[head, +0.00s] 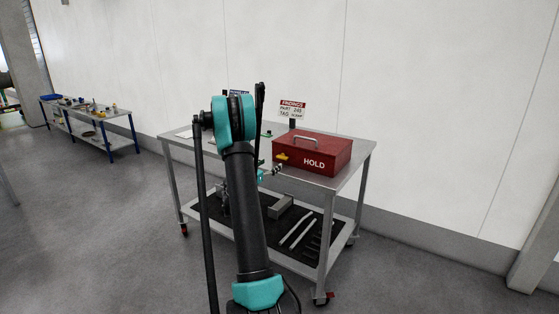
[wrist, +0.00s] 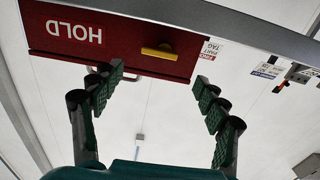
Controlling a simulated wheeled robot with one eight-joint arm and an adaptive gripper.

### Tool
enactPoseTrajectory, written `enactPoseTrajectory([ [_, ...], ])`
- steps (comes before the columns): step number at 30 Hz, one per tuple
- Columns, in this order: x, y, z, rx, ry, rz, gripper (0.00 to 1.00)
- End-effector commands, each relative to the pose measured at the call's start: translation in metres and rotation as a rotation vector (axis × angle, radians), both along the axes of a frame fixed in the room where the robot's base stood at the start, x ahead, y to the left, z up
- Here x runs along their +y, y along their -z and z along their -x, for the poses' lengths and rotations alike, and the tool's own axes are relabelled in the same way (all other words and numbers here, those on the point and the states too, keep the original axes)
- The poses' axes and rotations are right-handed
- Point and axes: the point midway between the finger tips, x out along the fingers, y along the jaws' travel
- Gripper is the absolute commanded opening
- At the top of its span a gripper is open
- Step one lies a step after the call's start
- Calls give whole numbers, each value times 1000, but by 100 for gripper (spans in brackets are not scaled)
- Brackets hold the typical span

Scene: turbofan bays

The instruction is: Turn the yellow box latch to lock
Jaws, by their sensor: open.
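The red box (head: 318,157) marked HOLD sits on the top of a metal cart, with a handle on its lid. Its yellow latch (head: 281,156) is on the front face near the left end. In the wrist view, which is upside down, the latch (wrist: 158,52) is a yellow bar lying nearly level on the red face (wrist: 60,45). My gripper (wrist: 160,82) is open and empty, its two fingers apart with the latch ahead between them, not touching it. In the head view my gripper (head: 276,171) is small, just in front of the box's left end and partly hidden by my arm.
The cart top (head: 325,180) has bare room in front of the box. A findings sign (head: 292,108) stands behind the box. The lower shelf (head: 285,258) holds tools and bars. A blue-legged bench (head: 95,118) with small items stands far left.

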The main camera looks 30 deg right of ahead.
Motion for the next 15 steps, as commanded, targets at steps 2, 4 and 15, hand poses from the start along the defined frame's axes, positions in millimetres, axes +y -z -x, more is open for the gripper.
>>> enactPoseTrajectory([
  [2,-17,0,-5,0,4,0,74],
  [4,-29,0,-11,0,3,0,74],
  [15,-75,0,-31,0,1,0,74],
])
